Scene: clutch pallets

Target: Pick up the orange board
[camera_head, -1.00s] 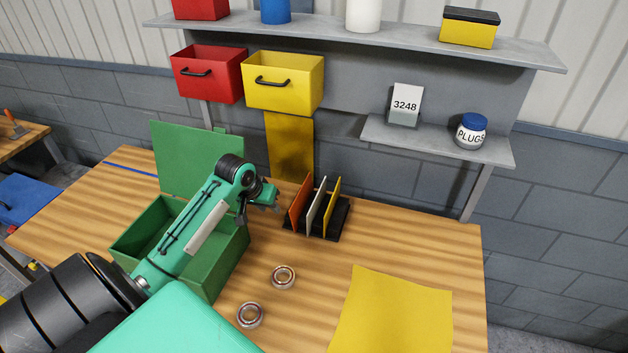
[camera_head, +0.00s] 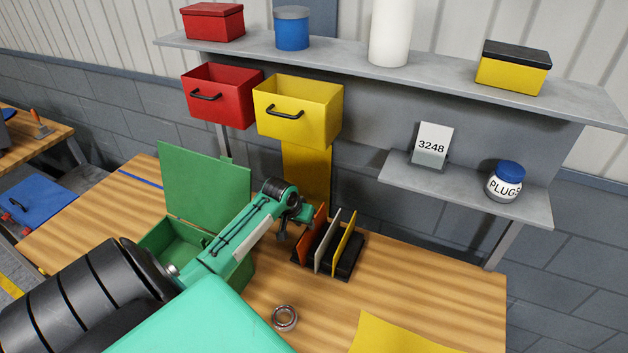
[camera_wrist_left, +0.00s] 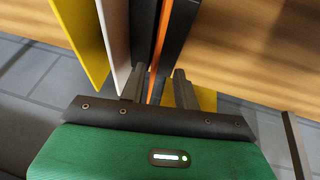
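The orange board (camera_head: 316,226) stands upright at the left end of a black rack (camera_head: 349,268), beside a white board (camera_head: 326,246) and a yellow board (camera_head: 344,236). My left gripper (camera_head: 296,220) is close at the orange board's left side in the head view. In the left wrist view, the gripper's two fingers (camera_wrist_left: 158,74) are apart. The orange board (camera_wrist_left: 159,45) shows edge-on as a thin strip between them, with dark rack parts on both sides. Contact with the fingers cannot be told. My right gripper is out of view.
A green open-lidded box (camera_head: 238,278) stands left, under my left arm. A metal bearing (camera_head: 285,318) and a yellow sheet (camera_head: 395,336) lie on the wooden table. A yellow bin (camera_head: 312,117) and red bin (camera_head: 232,104) hang above; a shelf (camera_head: 470,188) is to the right.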

